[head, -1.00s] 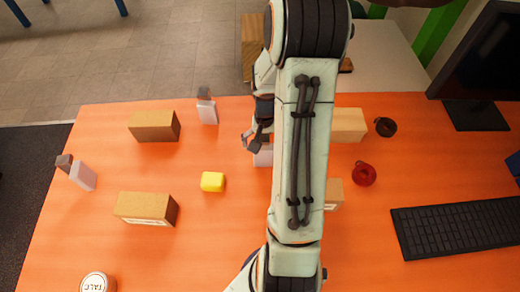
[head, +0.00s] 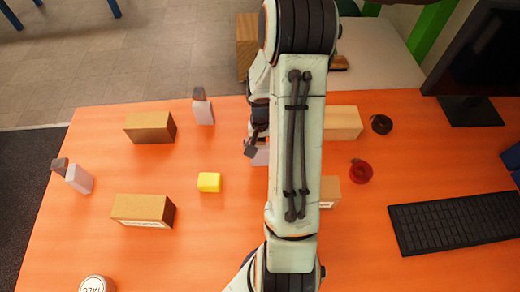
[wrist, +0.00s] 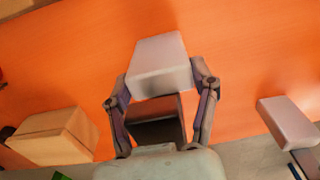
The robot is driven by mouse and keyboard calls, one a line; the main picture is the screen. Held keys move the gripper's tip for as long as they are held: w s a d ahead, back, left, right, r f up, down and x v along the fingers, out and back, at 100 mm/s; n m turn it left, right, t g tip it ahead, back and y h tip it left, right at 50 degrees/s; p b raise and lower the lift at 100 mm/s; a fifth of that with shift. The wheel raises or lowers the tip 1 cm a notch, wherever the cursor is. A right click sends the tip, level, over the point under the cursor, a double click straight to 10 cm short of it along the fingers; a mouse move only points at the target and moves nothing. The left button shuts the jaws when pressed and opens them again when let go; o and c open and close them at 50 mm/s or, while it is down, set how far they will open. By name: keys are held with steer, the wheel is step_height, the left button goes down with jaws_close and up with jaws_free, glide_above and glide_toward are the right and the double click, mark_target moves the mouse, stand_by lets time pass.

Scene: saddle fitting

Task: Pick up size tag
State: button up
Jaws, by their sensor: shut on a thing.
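A pale lilac-grey block with a dark brown part, which I take for the size tag (wrist: 160,54), is between the fingers of my gripper (wrist: 160,88) in the wrist view. The fingers are shut on its two sides. In the head view my gripper (head: 256,146) is beside my forearm, with a bit of the pale tag (head: 260,157) showing below it. The rest of the tag is hidden there by my arm. I cannot tell whether it touches the table.
Two similar pale blocks with brown ends stand at the left (head: 79,179) and upper middle (head: 204,112). Also on the orange table are a yellow block (head: 209,182), several cardboard boxes (head: 149,127), a red ring-like item (head: 361,171), a black one (head: 381,124) and a keyboard (head: 455,223).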

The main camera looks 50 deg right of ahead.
steer(key=shift+r, duration=0.6)
steer(key=s+a+r, duration=1)
steer(key=r, duration=0.2)
steer(key=w+a+r+n, duration=0.4)
steer(key=w+a+n, duration=0.1)
steer(key=w+a, duration=0.6)
steer(key=s+a+n, duration=0.2)
steer(key=a+n, duration=0.2)
steer(key=a, duration=0.6)
steer(key=s+a+n, duration=0.3)
steer(key=a+n, duration=0.2)
steer(key=a, duration=0.5)
steer(key=shift+w+a+f, duration=1.6)
steer(key=shift+a+f, duration=0.05)
steer(key=shift+f, duration=0.4)
steer(key=shift+w+a+f, duration=1.65)
steer(key=shift+a+f, duration=0.05)
steer(key=shift+f, duration=0.4)
steer(key=shift+w+a+f, duration=1.6)
steer(key=shift+a+f, duration=0.05)
steer(key=shift+f, duration=0.4)
